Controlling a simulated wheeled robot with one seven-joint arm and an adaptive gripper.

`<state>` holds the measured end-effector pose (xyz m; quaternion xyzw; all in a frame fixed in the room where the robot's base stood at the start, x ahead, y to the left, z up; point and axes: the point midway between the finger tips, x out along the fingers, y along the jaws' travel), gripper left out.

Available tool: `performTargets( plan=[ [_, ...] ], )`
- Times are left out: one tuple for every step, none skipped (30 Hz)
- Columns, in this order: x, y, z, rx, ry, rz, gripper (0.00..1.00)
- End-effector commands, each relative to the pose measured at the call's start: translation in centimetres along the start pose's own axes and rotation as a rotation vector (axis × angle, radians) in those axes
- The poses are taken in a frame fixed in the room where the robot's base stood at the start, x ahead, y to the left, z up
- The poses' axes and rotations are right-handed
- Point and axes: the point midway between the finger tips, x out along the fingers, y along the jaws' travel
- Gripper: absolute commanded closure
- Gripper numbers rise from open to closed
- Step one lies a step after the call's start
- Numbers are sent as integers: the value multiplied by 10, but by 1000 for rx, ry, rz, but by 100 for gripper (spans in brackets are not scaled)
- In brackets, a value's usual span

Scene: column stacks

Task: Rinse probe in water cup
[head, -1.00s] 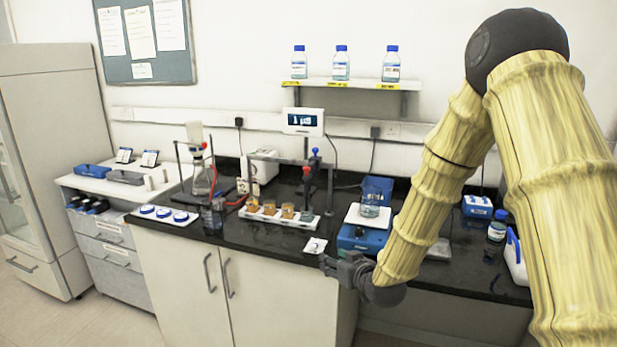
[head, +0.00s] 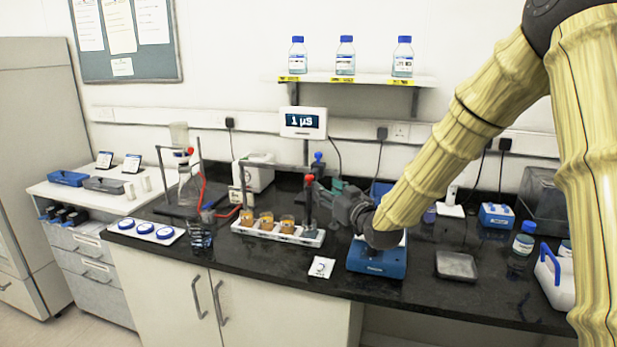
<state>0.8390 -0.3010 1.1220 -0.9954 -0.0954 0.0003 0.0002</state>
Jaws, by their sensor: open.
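A dark probe (head: 308,207) with a red part at its top stands upright at the right end of a white rack (head: 252,234). The rack holds several amber cups (head: 266,220). A clear cup, likely the water cup, is at the rack's right end around the probe's foot (head: 308,232); its contents are too small to make out. My gripper (head: 319,194) is open, pointing left, with its fingertips close beside the probe's upper part. I cannot tell whether they surround or touch it. The meter (head: 302,122) above reads about 1 µS.
A blue scale (head: 377,261) stands below my wrist, its top partly hidden. A blue-topped item (head: 318,158) stands behind the probe. A flask (head: 190,187) on a stand is left.

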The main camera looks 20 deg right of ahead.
Motion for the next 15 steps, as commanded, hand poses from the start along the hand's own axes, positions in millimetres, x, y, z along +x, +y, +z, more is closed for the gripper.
performTargets(
  plan=[
    [5, 0, -1, -1, -1, 0, 56],
    [9, 0, -1, -1, -1, 1, 56],
    [14, 1, -1, -1, 0, 1, 56],
    [19, 1, -1, -2, 0, 1, 56],
    [24, 1, -1, -2, 0, 1, 56],
    [30, 1, -1, -2, -1, 1, 56],
    [35, 1, -1, -2, -1, 1, 56],
    [41, 0, -1, -2, -1, 0, 56],
    [47, 0, -1, -1, -1, 0, 56],
    [52, 1, -1, -1, -1, 1, 56],
    [57, 1, -1, -1, -1, 1, 56],
    [63, 1, -1, -1, 0, 1, 56],
    [68, 1, -1, -1, -1, 1, 56],
    [72, 0, 0, 0, -2, 0, 56],
    [78, 0, -1, 0, -1, 0, 56]
  ],
)
